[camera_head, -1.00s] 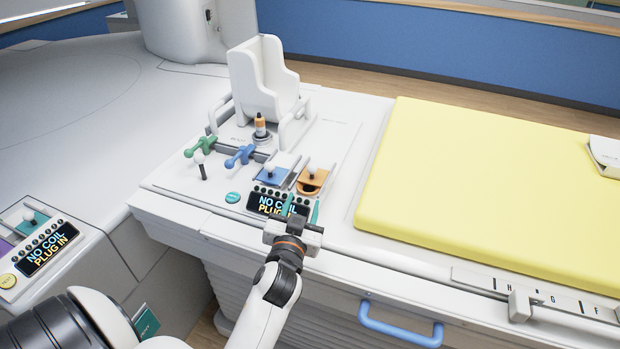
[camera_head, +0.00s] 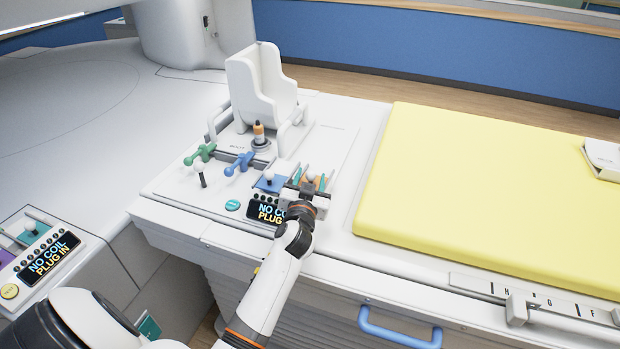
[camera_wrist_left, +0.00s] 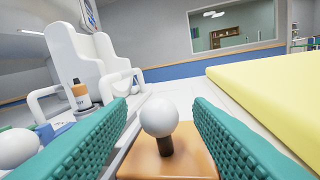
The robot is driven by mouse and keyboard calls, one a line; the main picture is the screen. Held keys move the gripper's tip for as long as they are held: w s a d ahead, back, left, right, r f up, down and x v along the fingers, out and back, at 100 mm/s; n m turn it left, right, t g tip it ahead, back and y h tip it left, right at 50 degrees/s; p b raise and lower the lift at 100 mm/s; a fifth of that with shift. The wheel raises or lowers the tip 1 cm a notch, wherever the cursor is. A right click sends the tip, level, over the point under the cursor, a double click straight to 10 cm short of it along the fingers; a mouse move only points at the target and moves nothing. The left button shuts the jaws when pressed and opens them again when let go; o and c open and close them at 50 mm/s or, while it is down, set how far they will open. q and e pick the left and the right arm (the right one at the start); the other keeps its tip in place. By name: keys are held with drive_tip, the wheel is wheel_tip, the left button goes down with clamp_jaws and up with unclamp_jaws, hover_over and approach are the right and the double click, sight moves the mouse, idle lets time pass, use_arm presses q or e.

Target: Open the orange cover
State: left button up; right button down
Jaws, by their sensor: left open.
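The orange cover (camera_head: 307,180) is mostly hidden behind my left gripper in the head view. In the left wrist view the orange cover (camera_wrist_left: 172,164) shows low in the middle, with a white ball knob (camera_wrist_left: 159,117) on a dark stem. My left gripper (camera_head: 313,175) is open, with its teal fingers on either side of the knob. In the left wrist view the left gripper (camera_wrist_left: 160,125) shows a gap between the knob and each finger. Only one gripper shows; my right gripper is not in view.
A blue cover (camera_head: 268,184) with its own white knob sits just left. A display (camera_head: 266,210) lies in front. A yellow pad (camera_head: 480,190) fills the right.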

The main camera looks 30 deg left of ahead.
sight(313, 179)
use_arm(q)
clamp_jaws()
drive_tip(key=shift+d+b+x, duration=0.15)
drive_tip(key=shift+b+x, duration=0.2)
drive_tip(key=shift+x, duration=0.55)
drive_tip(key=shift+d+b+x, duration=0.2)
drive_tip(key=shift+b+x, duration=0.15)
drive_tip(key=shift+x, duration=0.5)
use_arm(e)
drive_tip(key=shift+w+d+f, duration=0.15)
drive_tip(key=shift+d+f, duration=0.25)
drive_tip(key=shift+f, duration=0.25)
use_arm(q)
unclamp_jaws()
drive_tip(key=b+v, duration=0.1)
drive_tip(key=v, duration=1.1)
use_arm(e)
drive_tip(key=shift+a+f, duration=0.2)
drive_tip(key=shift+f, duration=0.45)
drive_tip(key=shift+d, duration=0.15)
